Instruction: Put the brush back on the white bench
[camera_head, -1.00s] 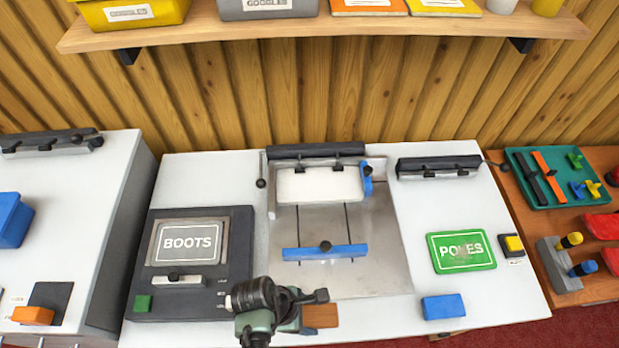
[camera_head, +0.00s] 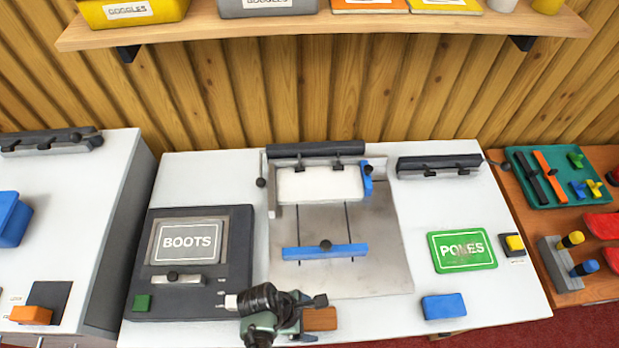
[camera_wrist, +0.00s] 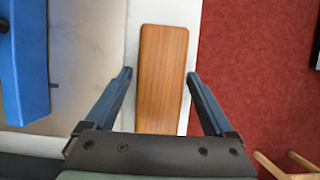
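The brush shows as a flat brown wooden piece (camera_head: 320,319) near the front edge of the white bench (camera_head: 385,328), just right of my gripper (camera_head: 299,316) in the head view. In the wrist view the brush (camera_wrist: 163,80) lies lengthwise between the two fingers of my gripper (camera_wrist: 160,73), over a white strip of bench. The fingers stand apart, with a pale gap showing on the left side and a narrow one on the right. Its bristles are not visible, and I cannot tell whether its underside touches the bench.
A steel plate with a blue bar (camera_head: 325,251) lies behind my gripper. The dark BOOTS panel (camera_head: 190,296) is to the left. A blue block (camera_head: 444,306) and a green POLES plate (camera_head: 462,250) are to the right. Red carpet (camera_wrist: 240,60) lies beyond the bench edge.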

